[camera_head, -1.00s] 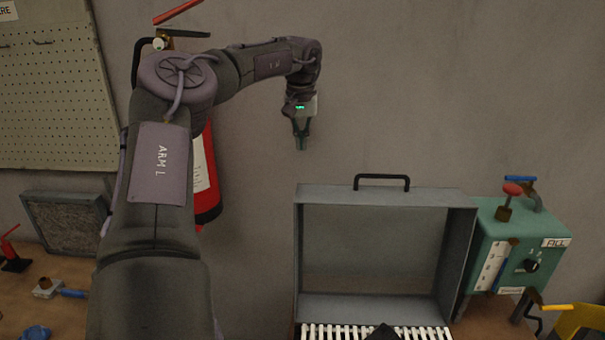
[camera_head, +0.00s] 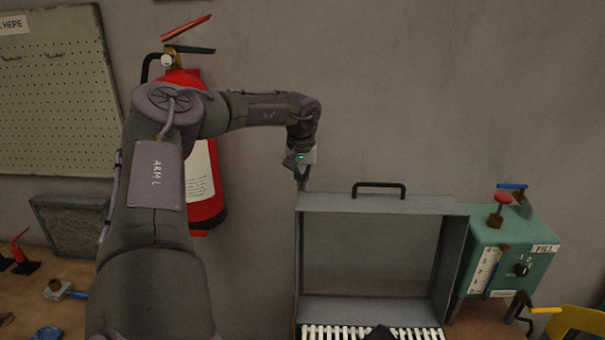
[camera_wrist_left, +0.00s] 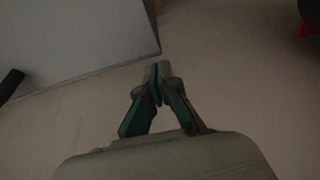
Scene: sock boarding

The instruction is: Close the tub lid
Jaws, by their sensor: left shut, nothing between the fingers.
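The tub lid (camera_head: 365,204) is grey and box-like. It stands open and upright, its hollow inside facing me, with a black handle (camera_head: 379,186) on its top edge. Under it the tub shows a white slatted rack (camera_head: 345,333) at the bottom of the head view. My left gripper (camera_head: 302,184) is shut and empty, pointing down by the lid's upper left corner. I cannot tell if it touches the lid. In the left wrist view its closed fingertips (camera_wrist_left: 157,72) lie just below the corner of a grey panel (camera_wrist_left: 80,35), likely the lid. My right gripper is not in view.
A green box (camera_head: 505,255) with a red knob and a FILL label stands right of the lid. A red fire extinguisher (camera_head: 207,205) hangs on the wall behind my left arm.

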